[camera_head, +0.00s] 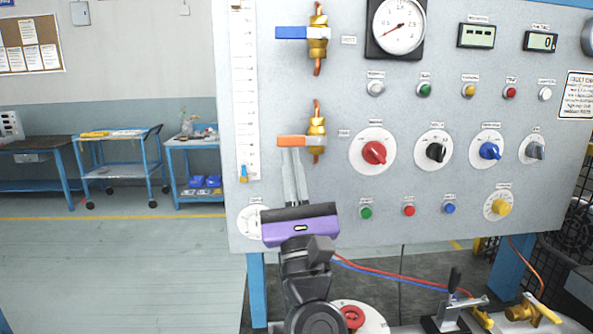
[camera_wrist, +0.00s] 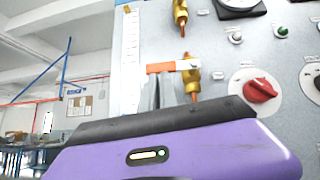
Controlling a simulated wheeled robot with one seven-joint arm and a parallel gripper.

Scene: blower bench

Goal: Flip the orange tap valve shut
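The orange tap valve has a flat orange handle (camera_head: 297,141) that points left, level, from its upright brass body (camera_head: 317,128) on the grey panel. In the wrist view the orange handle (camera_wrist: 161,67) and brass body (camera_wrist: 193,82) show just above my fingers. My gripper (camera_head: 291,152) points up from below, with its fingertips right under the handle. In the wrist view the fingertips (camera_wrist: 161,78) overlap the handle's lower edge; I cannot tell whether they touch it. The two fingers are close together, with nothing seen between them.
A blue-handled valve (camera_head: 292,33) sits above on the same panel. A white scale (camera_head: 245,90) is to the left. A red knob (camera_head: 374,152) and other knobs and buttons are to the right. The floor (camera_head: 120,265) left of the panel is clear.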

